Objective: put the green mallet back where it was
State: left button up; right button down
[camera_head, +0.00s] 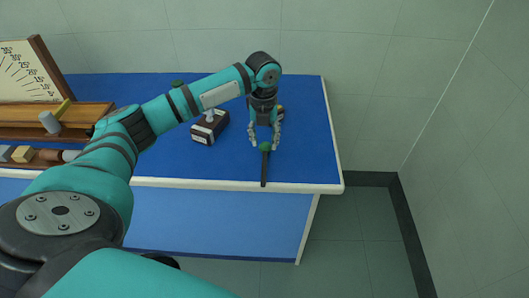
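The green mallet has a small green head (266,146) and a dark handle (264,170). It is at the right part of the blue bench, its handle pointing toward me and its end at the white front edge. My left gripper (265,146) points down over the head, with one finger on each side. The fingers are spread, with a gap showing beside the head, so it looks open and not closed on the mallet. Whether a fingertip touches the head is too small to tell. My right gripper is out of view.
A dark box (204,133) with a pale knob stands left of the gripper. A wooden rack (85,112), a grey-headed mallet (49,122) and a scale board (25,75) stand left. The bench's right end (312,125) is clear.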

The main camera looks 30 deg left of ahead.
pick_arm(q)
jog(key=shift+r, duration=2.35)
